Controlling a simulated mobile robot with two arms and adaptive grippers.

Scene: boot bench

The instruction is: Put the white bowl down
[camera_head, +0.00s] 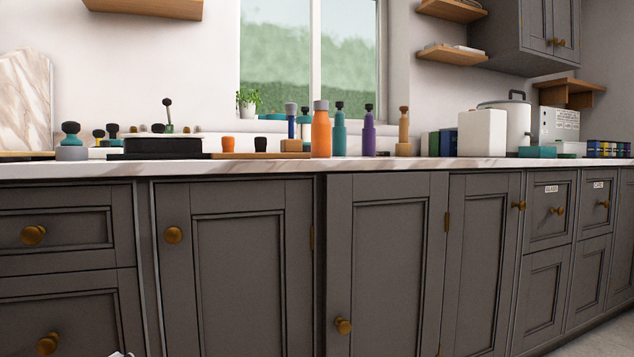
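I see no white bowl that I can make out in the head view. Neither of my grippers shows clearly. A small pale piece at the bottom edge, left of centre, is cut off by the frame, and I cannot tell what it is. The marble-topped counter (410,164) runs across the view above grey cabinets (235,260).
The counter holds an orange bottle (321,132), a teal bottle (340,133), a purple bottle (369,136), a black box (162,147), a white block (482,133) and a pot (515,122). Cabinet knobs (343,326) stick out. The counter's front strip looks mostly bare.

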